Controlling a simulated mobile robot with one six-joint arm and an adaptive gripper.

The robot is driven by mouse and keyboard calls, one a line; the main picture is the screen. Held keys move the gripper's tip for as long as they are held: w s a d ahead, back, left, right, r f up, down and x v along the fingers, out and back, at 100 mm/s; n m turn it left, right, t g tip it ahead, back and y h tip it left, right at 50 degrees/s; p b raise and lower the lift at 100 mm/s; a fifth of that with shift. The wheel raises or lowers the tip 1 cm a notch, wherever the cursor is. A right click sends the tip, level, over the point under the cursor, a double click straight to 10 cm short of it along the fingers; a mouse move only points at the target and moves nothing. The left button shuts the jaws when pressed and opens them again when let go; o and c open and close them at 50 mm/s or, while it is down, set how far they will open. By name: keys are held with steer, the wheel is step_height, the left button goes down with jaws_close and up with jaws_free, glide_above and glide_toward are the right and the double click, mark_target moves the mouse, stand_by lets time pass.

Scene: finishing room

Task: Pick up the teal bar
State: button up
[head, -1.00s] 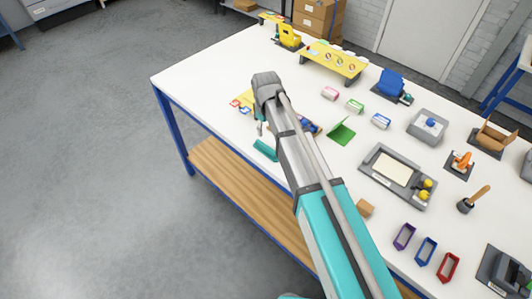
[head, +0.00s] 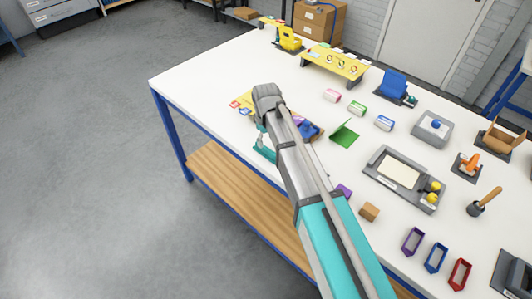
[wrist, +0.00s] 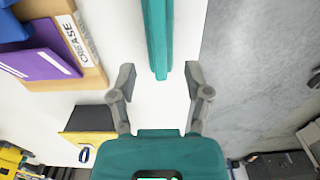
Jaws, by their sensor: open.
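The teal bar (wrist: 157,32) runs down from the top of the wrist view, lying on the white table near its edge. Its near end lies between my two fingertips in the picture, with white showing on both sides; I cannot tell the height gap. My gripper (wrist: 158,67) is open and empty, its grey fingers spread either side of the bar's end.
A wooden tray marked CREASE (wrist: 88,40) with a purple piece lies left of the bar. A black and yellow block (wrist: 88,128) is below it. The table edge and grey floor (wrist: 250,60) are at the right. A green folded piece (head: 344,134) stands beyond my arm.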

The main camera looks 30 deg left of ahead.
mark_target(267, 148)
steer(key=shift+f, duration=0.1)
steer(key=shift+d+f+b, duration=0.15)
steer(key=shift+f+b, duration=2.35)
steer(key=shift+b, duration=0.15)
steer(key=shift+c, duration=0.3)
jaws_close()
